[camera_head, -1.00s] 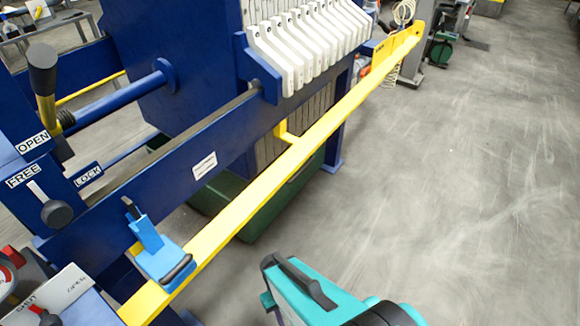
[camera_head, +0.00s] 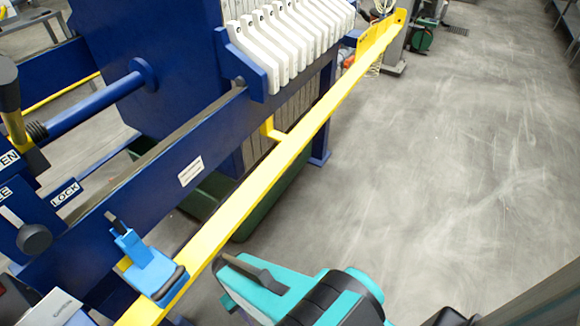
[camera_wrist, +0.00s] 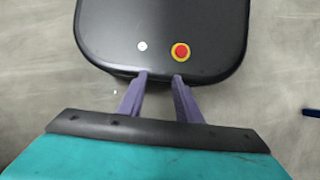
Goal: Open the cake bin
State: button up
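The cake bin appears to be the dark green bin (camera_head: 264,208) on the floor under the filter press, in the head view. The yellow bar (camera_head: 300,135) and the blue side beam (camera_head: 150,210) hide much of it. My gripper (camera_wrist: 161,75) shows in the wrist view as two purple fingers with a gap between them and nothing held. In the head view my teal arm is at the bottom, in front of the press and apart from the bin; the fingertips cannot be made out there.
White plate handles (camera_head: 275,45) line the press top. A light blue clamp-like part (camera_head: 150,270) sits on the yellow bar. A lever and LOCK label (camera_head: 66,194) stand at left. Grey floor (camera_head: 450,180) on the right is open.

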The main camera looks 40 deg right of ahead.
jog(key=shift+o, duration=0.6)
jog(key=w+d+f+m+t+y+b, duration=0.1)
jog(key=w+f+m+t+y+b, duration=0.15)
jog(key=w+f+b, duration=0.4)
jog(key=w+d+f+m+t+y+b, duration=0.1)
jog(key=w+f+m+t+y+b, duration=0.2)
jog(key=w, duration=0.7)
jog(key=w+d+f+m+t+b, duration=0.2)
jog(key=w+d+m+t+b, duration=0.3)
jog(key=w+d+b, duration=0.65)
jog(key=w+d+r+m+t+h+b, duration=0.1)
jog(key=w+d+m+t+b, duration=0.3)
jog(key=d, duration=0.8)
jog(key=w+d+r+n+t+h+b, duration=0.1)
jog(key=w+d+r+t+b, duration=0.15)
jog(key=w+d, duration=0.65)
jog(key=s+d+r+m+t+h+b, duration=0.1)
jog(key=s+d+h+b, duration=0.1)
jog(key=d, duration=0.7)
jog(key=s+d+r+m+t+h+b, duration=0.1)
jog(key=s+d+r+m+b, duration=0.1)
jog(key=d, duration=0.7)
jog(key=s+d+r+m+t+h+b, duration=0.2)
jog(key=s+d, duration=0.2)
jog(key=d, duration=0.4)
jog(key=shift+d+h, duration=0.35)
jog(key=shift+d, duration=0.05)
